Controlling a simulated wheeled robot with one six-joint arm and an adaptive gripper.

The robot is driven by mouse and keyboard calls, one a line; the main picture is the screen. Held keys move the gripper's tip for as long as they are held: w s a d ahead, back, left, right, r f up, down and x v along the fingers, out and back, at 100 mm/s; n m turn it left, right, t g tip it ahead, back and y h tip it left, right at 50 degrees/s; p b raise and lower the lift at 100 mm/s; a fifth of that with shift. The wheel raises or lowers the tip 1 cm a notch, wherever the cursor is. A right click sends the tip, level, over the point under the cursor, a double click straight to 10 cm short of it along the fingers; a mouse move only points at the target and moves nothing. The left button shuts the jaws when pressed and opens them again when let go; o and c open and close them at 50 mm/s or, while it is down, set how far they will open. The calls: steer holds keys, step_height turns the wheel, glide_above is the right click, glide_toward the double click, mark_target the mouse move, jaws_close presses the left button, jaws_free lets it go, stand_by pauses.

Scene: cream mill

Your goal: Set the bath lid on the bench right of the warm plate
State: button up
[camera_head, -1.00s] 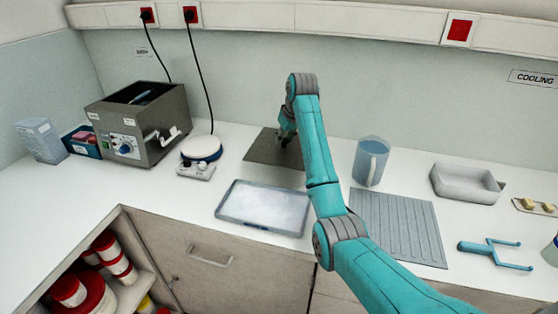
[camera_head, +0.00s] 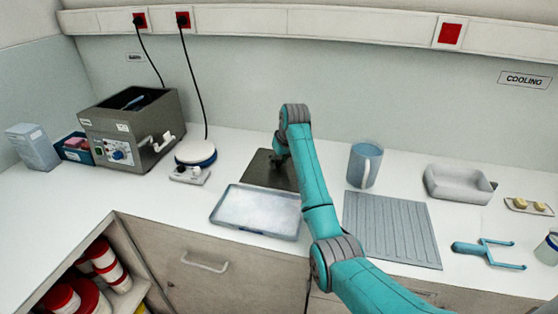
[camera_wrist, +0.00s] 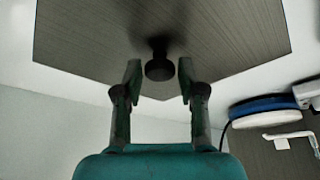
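The bath lid is a dark grey flat plate (camera_head: 262,172) lying level at the bench, right of the warm plate (camera_head: 196,153) and behind the shallow tray. In the wrist view the lid (camera_wrist: 95,35) fills the top, with its black knob (camera_wrist: 159,69) near the middle. My gripper (camera_wrist: 159,72) has one finger on each side of the knob, with a narrow gap showing on both sides. It looks open. In the head view my arm hides the fingers and the knob. The bath (camera_head: 132,125) stands at the left with its top uncovered.
The shallow tray (camera_head: 256,232) lies close in front of the lid. A blue jug (camera_head: 362,166), a ribbed grey mat (camera_head: 392,228) and a grey bin (camera_head: 458,184) stand to the right. A cord rises behind the warm plate. Bare bench shows between lid and wall.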

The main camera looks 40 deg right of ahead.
steer(key=shift+o, duration=0.5)
steer(key=shift+r, duration=0.2)
steer(key=v, duration=1.2)
steer(key=shift+s+f, duration=0.15)
